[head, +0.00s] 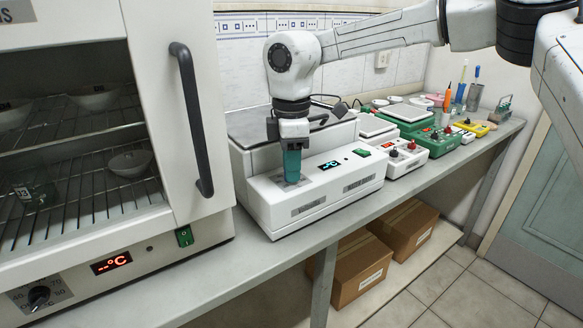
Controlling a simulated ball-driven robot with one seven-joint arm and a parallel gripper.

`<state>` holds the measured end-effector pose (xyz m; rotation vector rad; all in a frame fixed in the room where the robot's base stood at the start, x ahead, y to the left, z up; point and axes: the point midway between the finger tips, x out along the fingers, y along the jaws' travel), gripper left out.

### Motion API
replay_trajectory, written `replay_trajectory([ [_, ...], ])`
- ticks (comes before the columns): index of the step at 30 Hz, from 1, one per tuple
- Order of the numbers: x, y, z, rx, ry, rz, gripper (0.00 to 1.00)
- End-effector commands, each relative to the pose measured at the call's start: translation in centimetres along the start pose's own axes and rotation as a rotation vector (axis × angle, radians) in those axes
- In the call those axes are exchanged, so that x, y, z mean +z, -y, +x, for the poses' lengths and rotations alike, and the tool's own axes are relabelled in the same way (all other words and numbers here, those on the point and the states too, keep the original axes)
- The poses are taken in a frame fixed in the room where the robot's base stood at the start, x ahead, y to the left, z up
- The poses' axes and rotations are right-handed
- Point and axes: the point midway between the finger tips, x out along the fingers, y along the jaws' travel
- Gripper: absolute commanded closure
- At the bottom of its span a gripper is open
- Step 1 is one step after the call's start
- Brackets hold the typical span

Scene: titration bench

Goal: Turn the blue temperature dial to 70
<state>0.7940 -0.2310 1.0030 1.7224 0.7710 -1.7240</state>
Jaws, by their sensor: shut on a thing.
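My gripper (291,174) points straight down at the front left of a white hotplate unit (318,196). Its teal fingers reach down to the panel, shut on the blue temperature dial, which they hide almost wholly. The dial's pointer and scale marks cannot be read. A green switch (362,153) sits further right. The unit's grey top plate is partly behind my arm.
A white oven (190,235) with a black handle (192,120), a red display and its own black knob (39,296) stands close on the left. More white and green instruments (407,158) line the bench to the right. Cardboard boxes (360,268) lie below.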

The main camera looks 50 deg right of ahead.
Motion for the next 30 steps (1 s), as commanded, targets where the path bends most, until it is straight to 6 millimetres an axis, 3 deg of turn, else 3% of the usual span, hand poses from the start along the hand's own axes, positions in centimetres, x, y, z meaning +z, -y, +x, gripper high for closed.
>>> replay_trajectory([
  [10,-0.12,-0.04,-0.06,0.004,-0.003,0.138,1.00],
  [26,-0.13,-0.04,-0.10,0.003,-0.004,0.161,1.00],
  [27,-0.13,-0.04,-0.10,0.003,-0.004,0.161,0.72],
  [30,-0.11,-0.02,-0.09,0.003,-0.003,0.161,0.62],
])
